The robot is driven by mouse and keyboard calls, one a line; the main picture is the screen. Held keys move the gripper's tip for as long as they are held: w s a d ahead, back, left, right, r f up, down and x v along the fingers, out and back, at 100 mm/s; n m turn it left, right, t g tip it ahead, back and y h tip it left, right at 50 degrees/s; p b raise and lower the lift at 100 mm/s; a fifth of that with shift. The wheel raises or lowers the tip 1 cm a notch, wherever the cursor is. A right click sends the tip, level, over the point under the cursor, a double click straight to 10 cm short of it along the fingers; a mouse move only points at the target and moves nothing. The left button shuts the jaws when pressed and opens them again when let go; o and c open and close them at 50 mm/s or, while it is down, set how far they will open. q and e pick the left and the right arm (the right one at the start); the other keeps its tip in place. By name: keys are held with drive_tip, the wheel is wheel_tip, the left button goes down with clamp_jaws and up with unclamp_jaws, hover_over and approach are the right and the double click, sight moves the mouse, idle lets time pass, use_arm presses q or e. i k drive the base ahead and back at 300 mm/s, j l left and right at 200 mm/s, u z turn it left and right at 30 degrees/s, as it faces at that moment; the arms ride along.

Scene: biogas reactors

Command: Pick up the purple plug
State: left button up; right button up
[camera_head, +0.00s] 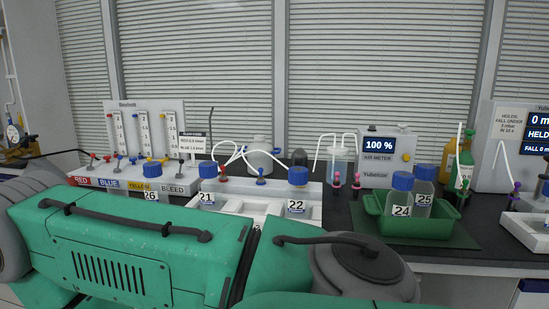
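A small purple plug (516,187) stands upright at the right, by the left end of a white tray (527,224) that the picture edge cuts off. A thin white tube rises near it. The plug is small in the picture, and I cannot tell exactly how it is seated. Two pink plugs (336,181) stand left of the air meter (388,155). Neither of my grippers is in view.
A green tub (388,226) holds blue-capped bottles 24 (402,205) and 25 (424,188). Bottles 21 (207,190) and 22 (297,191) stand in a white rack (250,208). Behind the plug is a display unit (508,120). Orange and green bottles (464,165) stand left of it.

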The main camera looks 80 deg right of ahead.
sight(517, 184)
drive_tip(key=k+z, duration=0.15)
drive_tip(key=z, duration=3.85)
drive_tip(key=i+l+u, duration=0.1)
drive_tip(key=i+u, duration=0.25)
